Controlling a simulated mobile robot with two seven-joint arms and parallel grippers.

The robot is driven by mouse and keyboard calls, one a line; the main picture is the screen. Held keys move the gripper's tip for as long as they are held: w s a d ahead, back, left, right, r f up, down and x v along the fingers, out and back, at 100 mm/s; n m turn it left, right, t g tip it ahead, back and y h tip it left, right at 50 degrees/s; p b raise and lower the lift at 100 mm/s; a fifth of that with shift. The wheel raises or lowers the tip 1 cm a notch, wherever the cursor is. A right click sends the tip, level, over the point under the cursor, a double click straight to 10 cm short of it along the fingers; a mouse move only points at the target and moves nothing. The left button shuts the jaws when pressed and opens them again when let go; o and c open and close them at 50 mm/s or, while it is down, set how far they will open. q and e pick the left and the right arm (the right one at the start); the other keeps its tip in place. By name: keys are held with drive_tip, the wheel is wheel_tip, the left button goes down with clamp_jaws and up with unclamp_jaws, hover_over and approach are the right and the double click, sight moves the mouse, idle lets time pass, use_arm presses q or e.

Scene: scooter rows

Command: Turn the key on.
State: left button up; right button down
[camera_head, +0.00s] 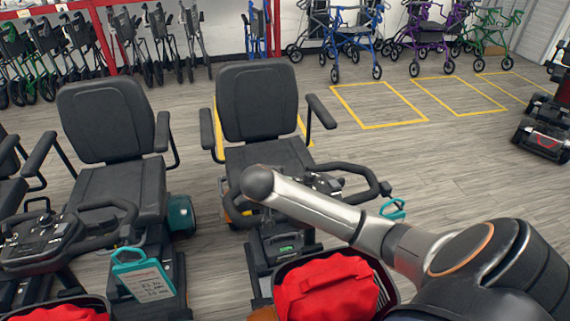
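The mobility scooter in front of me has a black padded seat (258,103) and a black handlebar loop (362,172). Its control panel (324,184) is partly hidden behind my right arm. I cannot make out a key on it. My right arm comes in from the right and crosses over the scooter's handlebar area, ending in a dark rounded part. No gripper fingers show there. My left arm and gripper are not in the picture.
A red bag (328,288) sits in the scooter's front basket. A second scooter (105,120) with a teal tag (143,276) stands close on the left. Rollators (352,36) and yellow floor outlines (380,105) lie behind.

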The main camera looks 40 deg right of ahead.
idle(0.4)
drive_tip(key=c, duration=0.8)
unclamp_jaws()
drive_tip(key=p+v, duration=0.2)
drive_tip(key=v, duration=1)
drive_tip(key=shift+a, duration=0.2)
drive_tip(key=shift+r, duration=0.1)
